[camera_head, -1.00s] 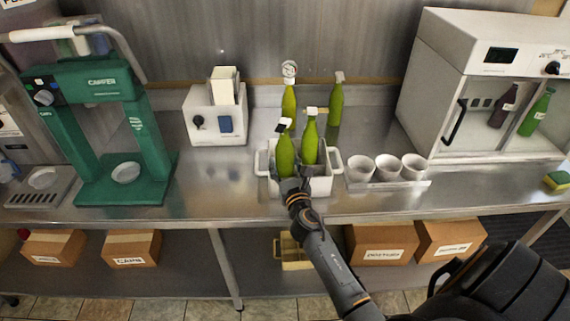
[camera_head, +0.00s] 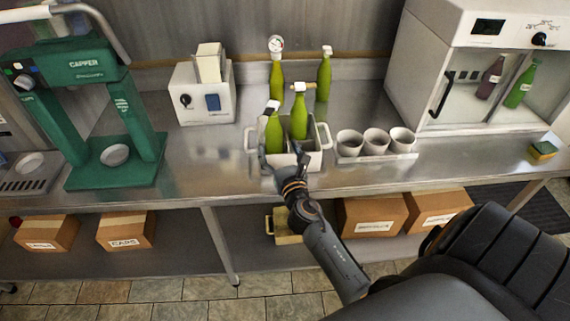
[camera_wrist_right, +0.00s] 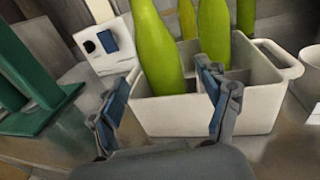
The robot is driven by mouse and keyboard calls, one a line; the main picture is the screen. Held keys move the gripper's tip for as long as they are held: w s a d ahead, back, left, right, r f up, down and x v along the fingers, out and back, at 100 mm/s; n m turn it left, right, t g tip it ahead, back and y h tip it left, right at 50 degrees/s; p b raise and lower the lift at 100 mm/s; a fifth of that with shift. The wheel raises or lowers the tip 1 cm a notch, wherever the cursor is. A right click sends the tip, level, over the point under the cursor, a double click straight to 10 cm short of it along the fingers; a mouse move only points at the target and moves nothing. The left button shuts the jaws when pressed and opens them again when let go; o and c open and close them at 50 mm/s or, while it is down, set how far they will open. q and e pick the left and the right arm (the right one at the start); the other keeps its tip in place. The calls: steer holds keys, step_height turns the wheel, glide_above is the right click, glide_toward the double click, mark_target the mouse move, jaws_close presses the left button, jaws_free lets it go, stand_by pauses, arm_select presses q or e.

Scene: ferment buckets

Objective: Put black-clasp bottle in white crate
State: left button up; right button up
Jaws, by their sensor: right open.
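The green bottle with the black clasp (camera_head: 274,132) stands in the left compartment of the white crate (camera_head: 313,161), its base hidden behind the front wall. In the right wrist view the black-clasp bottle (camera_wrist_right: 157,48) rises from the crate (camera_wrist_right: 170,117), its top out of frame. A second green bottle (camera_head: 299,118) with a pale clasp stands in the crate to its right. My right gripper (camera_head: 280,158) is open and empty at the front left of the crate, its fingers (camera_wrist_right: 158,85) apart before the bottle. My left gripper is out of view.
A gauge-topped bottle (camera_head: 277,80) and another green bottle (camera_head: 324,78) stand behind the crate. Several white cups (camera_head: 375,142) sit right of it. A green capper (camera_head: 100,110) and a white device (camera_head: 203,102) are at left. Bare counter (camera_head: 205,165) lies between capper and crate.

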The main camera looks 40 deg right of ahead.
steer(key=b+v, duration=0.1)
steer(key=v, duration=0.6)
steer(key=shift+r, duration=0.1)
